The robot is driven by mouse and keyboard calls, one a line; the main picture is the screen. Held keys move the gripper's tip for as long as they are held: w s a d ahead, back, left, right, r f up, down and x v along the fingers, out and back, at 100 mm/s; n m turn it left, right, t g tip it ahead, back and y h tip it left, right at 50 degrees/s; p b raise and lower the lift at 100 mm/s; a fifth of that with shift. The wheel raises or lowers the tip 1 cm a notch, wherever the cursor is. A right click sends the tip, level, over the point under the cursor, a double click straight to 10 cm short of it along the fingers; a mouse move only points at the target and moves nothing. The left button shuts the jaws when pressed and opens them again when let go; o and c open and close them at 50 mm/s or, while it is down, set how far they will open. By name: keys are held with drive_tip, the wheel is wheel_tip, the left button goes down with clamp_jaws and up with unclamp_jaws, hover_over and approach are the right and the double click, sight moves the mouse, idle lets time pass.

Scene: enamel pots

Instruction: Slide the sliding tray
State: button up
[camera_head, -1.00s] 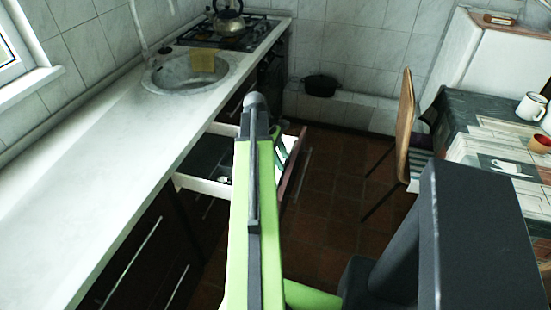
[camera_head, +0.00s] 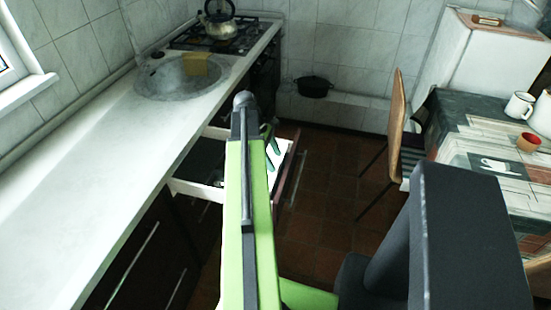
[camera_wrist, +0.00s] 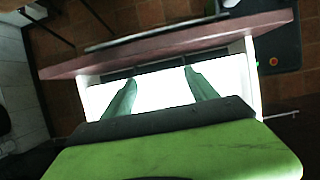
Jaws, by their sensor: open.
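The sliding tray is a pulled-out drawer with white walls (camera_head: 195,188) and a dark reddish front, under the counter in the head view. Its front panel (camera_wrist: 170,42) and bar handle cross the upper part of the wrist view, with the bright white interior below. My gripper (camera_wrist: 159,75) has its two green fingers spread wide apart over the interior, tips pointing at the inner side of the front panel. Nothing shows between them. I cannot tell whether the tips touch the panel. In the head view my gripper (camera_head: 270,148) is partly hidden by my arm.
The white countertop (camera_head: 85,195) with a sink (camera_head: 180,78) and stove runs along the left. A chair (camera_head: 397,125) and a table (camera_head: 475,135) with mugs stand at the right. A dark pot (camera_head: 314,86) is by the back wall. Tiled floor between is free.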

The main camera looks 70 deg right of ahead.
drive_tip(key=p+v, duration=1.2)
drive_tip(key=v, duration=0.3)
drive_tip(key=shift+s, duration=0.15)
